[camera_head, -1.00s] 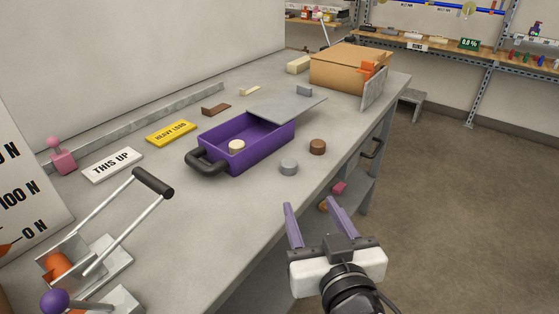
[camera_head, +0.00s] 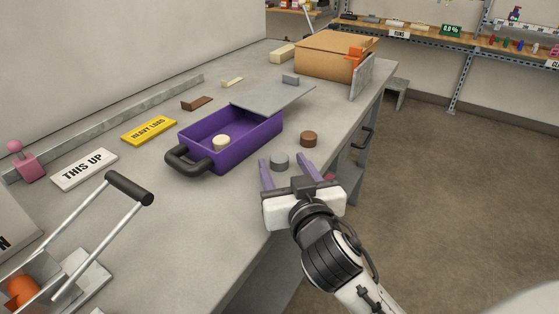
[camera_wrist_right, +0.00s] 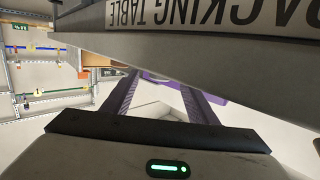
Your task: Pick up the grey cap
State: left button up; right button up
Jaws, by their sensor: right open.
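The grey cap (camera_head: 280,160) is a short round disc on the table top, close to the table's front edge. My right gripper (camera_head: 284,164) is open, with two purple fingers pointing toward the cap. In the head view the cap shows between the fingertips, but I cannot tell whether they are level with it or short of it. In the right wrist view the open fingers (camera_wrist_right: 158,85) show beside the table edge. A pale shape lies between them, and I cannot tell if it is the cap. My left gripper is not in view.
A brown cap (camera_head: 309,139) stands just behind the grey one. A purple box (camera_head: 200,155) with a black handle holds a cream cap (camera_head: 221,142), its grey lid (camera_head: 270,97) partly off. A cardboard box (camera_head: 335,55) stands at the back. The floor at right is clear.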

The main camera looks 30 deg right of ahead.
jog(key=shift+w+d, duration=0.1)
jog(key=shift+w, duration=0.45)
jog(key=c, duration=1.1)
